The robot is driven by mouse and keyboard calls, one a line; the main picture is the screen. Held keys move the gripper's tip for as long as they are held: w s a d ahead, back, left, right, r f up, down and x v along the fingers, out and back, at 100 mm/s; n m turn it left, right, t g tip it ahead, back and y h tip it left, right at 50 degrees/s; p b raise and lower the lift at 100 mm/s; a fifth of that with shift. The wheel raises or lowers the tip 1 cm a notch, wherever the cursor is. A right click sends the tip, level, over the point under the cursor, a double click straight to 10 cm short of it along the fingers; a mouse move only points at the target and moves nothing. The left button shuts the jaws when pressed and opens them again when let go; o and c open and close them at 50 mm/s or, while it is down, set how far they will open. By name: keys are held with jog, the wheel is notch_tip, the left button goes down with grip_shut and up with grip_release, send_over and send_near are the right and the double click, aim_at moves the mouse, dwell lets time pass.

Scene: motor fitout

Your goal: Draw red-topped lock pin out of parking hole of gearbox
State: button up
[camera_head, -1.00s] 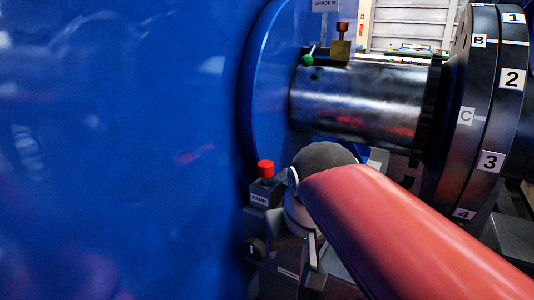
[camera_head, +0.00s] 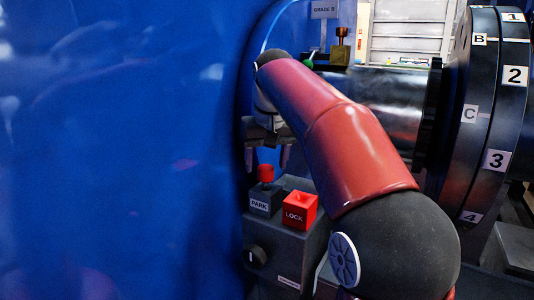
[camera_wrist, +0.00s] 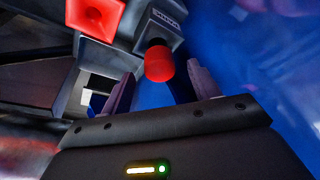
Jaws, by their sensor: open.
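The red-topped lock pin (camera_head: 265,173) stands upright in the grey block marked PARK (camera_head: 261,201), in the lower middle of the head view. Its red cap (camera_wrist: 159,66) shows in the wrist view, between my fingers in the picture. My gripper (camera_head: 267,156) is open and empty, pointing down just above the pin. In the wrist view my gripper (camera_wrist: 160,90) has one finger to each side of the cap, with clear gaps. The pin's lower part is hidden in the block. A red block marked LOCK (camera_head: 299,211) sits right of the PARK block.
A blue housing wall (camera_head: 120,150) stands close on the left. A brass piece with a brown top (camera_head: 340,48) sits above the shaft. My arm covers much of the middle.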

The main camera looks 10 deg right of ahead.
jog(key=shift+b+x, duration=0.35)
jog(key=shift+x, duration=1.8)
jog(key=c, duration=1.2)
jog(key=shift+r+p, duration=2.2)
jog(key=shift+p, duration=0.15)
jog(key=shift+r, duration=0.95)
